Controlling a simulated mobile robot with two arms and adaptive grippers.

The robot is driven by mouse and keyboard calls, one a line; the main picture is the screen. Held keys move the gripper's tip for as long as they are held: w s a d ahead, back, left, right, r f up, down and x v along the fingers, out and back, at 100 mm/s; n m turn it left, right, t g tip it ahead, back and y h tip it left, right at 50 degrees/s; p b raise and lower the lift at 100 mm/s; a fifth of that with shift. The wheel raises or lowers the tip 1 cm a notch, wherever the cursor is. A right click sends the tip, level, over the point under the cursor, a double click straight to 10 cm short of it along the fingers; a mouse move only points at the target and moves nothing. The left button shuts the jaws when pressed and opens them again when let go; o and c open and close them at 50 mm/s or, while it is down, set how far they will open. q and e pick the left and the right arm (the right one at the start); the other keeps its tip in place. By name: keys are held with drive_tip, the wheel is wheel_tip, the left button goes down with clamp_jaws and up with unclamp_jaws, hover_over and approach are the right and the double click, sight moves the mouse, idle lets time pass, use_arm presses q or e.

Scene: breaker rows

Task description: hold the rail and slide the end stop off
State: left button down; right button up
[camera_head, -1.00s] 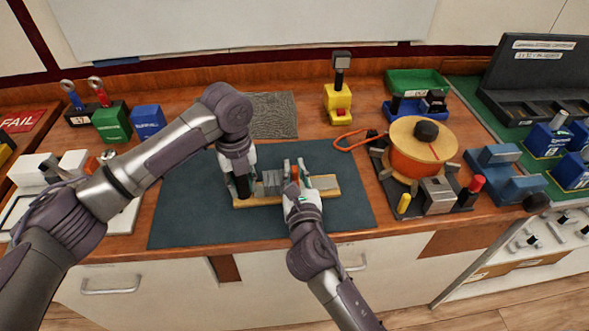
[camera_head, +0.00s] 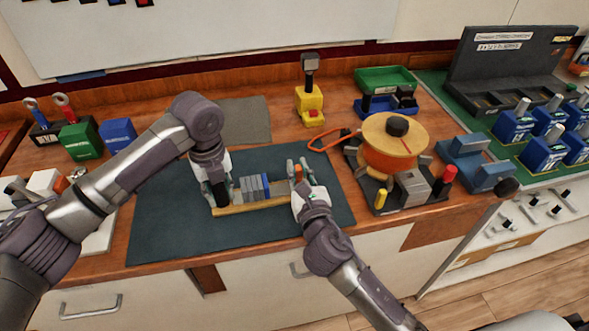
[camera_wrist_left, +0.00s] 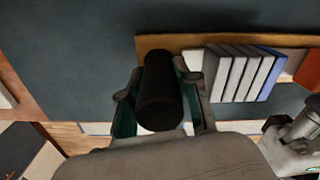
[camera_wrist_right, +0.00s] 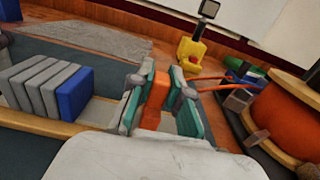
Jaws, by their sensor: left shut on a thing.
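The wooden rail (camera_head: 240,208) lies on the dark mat, with a row of grey breakers (camera_head: 247,188) and a blue one (camera_wrist_right: 74,94) on it. The orange end stop (camera_wrist_right: 155,92) is on the rail to the right of the blue breaker, with bare rail between them. My left gripper (camera_wrist_left: 160,95) is shut on the black upright grip (camera_wrist_left: 158,92) at the rail's left end. My right gripper (camera_head: 302,172) has its fingers on either side of the end stop; a slight gap shows at one finger. The rail's right end is partly hidden by that gripper.
An orange spool (camera_head: 390,155) on a dark base stands right of the mat, close to my right gripper. A yellow stamp-like device (camera_head: 310,103) and a green tray (camera_head: 386,79) stand behind. The dark mat (camera_head: 160,220) has free room left and front.

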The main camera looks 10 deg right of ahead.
use_arm(q)
drive_tip(key=shift+a, duration=0.15)
use_arm(e)
drive_tip(key=o, duration=0.5)
drive_tip(key=shift+d, duration=0.25)
drive_tip(key=shift+a, duration=0.1)
drive_tip(key=s, duration=1.2)
use_arm(q)
drive_tip(key=c, duration=0.7)
unclamp_jaws()
drive_tip(key=shift+c, duration=0.2)
wheel_tip(320, 180, up, 12)
